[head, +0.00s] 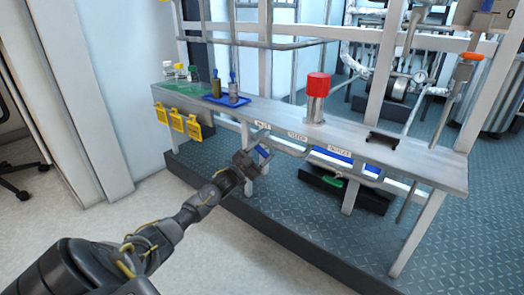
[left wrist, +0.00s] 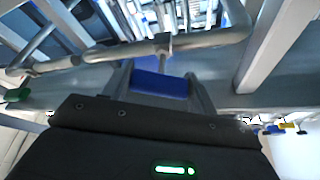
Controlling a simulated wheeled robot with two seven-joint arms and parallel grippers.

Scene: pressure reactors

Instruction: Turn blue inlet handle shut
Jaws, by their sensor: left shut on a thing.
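The blue inlet handle (head: 263,150) sits on the pipe below the front edge of the bench, under the leftmost label. My left gripper (head: 252,160) reaches it from the front left. In the left wrist view, the blue handle (left wrist: 158,84) lies between the two fingers, below a metal stem on the grey pipe (left wrist: 190,40). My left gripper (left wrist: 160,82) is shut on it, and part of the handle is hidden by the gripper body. My right gripper is not in view.
A bench leg (head: 352,187) stands right of the gripper. The floor in front is clear.

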